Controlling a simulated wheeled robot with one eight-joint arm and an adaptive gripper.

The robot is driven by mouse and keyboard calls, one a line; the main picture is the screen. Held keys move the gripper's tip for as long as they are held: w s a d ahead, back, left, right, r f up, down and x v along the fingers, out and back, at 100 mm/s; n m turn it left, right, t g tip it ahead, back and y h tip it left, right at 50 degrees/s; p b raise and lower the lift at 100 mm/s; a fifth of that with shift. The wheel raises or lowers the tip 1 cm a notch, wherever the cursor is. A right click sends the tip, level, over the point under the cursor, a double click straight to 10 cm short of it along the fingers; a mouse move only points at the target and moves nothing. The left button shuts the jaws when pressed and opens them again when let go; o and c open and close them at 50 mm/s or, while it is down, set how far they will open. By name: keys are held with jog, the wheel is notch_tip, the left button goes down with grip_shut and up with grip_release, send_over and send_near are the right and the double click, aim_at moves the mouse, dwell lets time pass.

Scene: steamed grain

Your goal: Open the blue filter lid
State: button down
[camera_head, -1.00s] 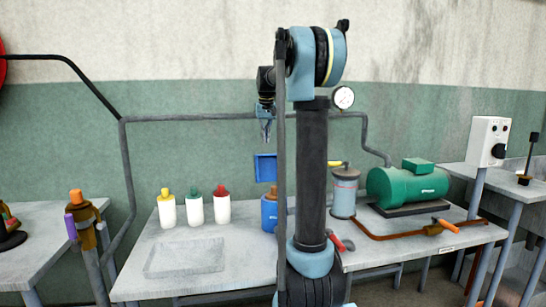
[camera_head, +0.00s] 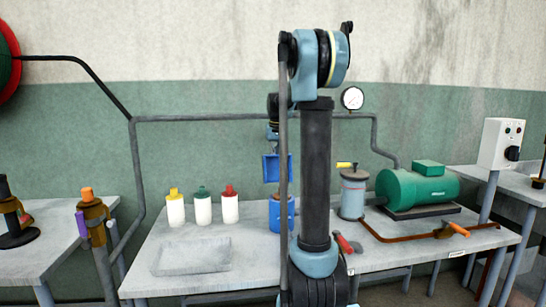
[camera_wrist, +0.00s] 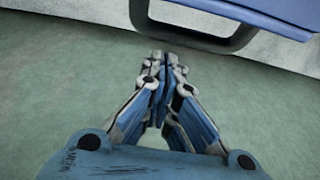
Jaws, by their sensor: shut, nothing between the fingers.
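The blue filter is a blue canister (camera_head: 281,217) on the middle table, partly hidden behind my arm. Its blue lid (camera_head: 277,170) stands roughly upright above it, raised away from the canister's top. My gripper (camera_head: 273,136) is just above the lid in the head view. Its fingertips are hidden there, seemingly behind the lid. In the wrist view my gripper (camera_wrist: 164,62) is shut and empty. Its tips are close to a dark handle loop (camera_wrist: 192,44) at the edge of the blue lid (camera_wrist: 270,14). I cannot tell whether they touch.
Three white bottles (camera_head: 202,210) and a shallow grey tray (camera_head: 190,257) are on the table's left. A grey cylinder (camera_head: 352,197) and a green tank (camera_head: 418,190) stand on the right. A grey pipe (camera_head: 205,118) runs along the wall behind.

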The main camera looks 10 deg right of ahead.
jog(key=shift+s+r, duration=0.25)
jog(key=shift+s, duration=0.25)
jog(key=shift+s+r, duration=0.2)
jog(key=shift+s, duration=0.3)
jog(key=shift+s+r+t, duration=1.1)
jog(key=shift+s+t, duration=0.1)
jog(key=shift+s+r, duration=0.65)
jog(key=shift+s, duration=0.2)
jog(key=shift+w, duration=0.1)
